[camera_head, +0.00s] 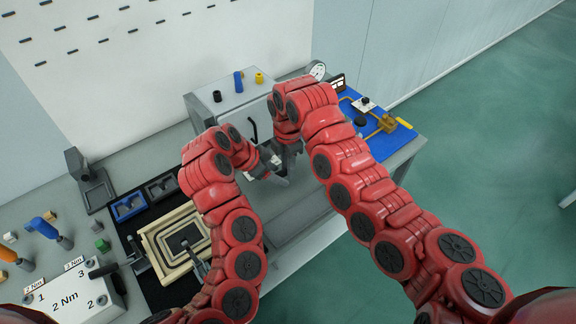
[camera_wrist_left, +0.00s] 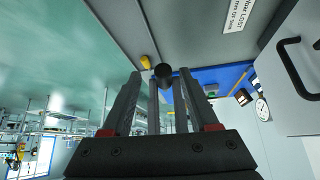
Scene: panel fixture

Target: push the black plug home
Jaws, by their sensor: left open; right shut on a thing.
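My left gripper (camera_head: 271,167) is open in front of the grey cabinet, and its spread fingers also show in the left wrist view (camera_wrist_left: 156,100). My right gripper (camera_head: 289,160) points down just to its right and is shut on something. The held thing is hidden by the fingers and arms. In the left wrist view a round black piece (camera_wrist_left: 162,72) appears beyond and between my left fingertips, apart from them. I cannot tell whether it is the black plug. A dark round piece (camera_head: 360,122) also lies on the blue board.
The grey cabinet (camera_head: 203,112) has a black handle (camera_wrist_left: 290,68) on its front. A tan tray (camera_head: 150,238) and a white torque box (camera_head: 75,300) are at the left.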

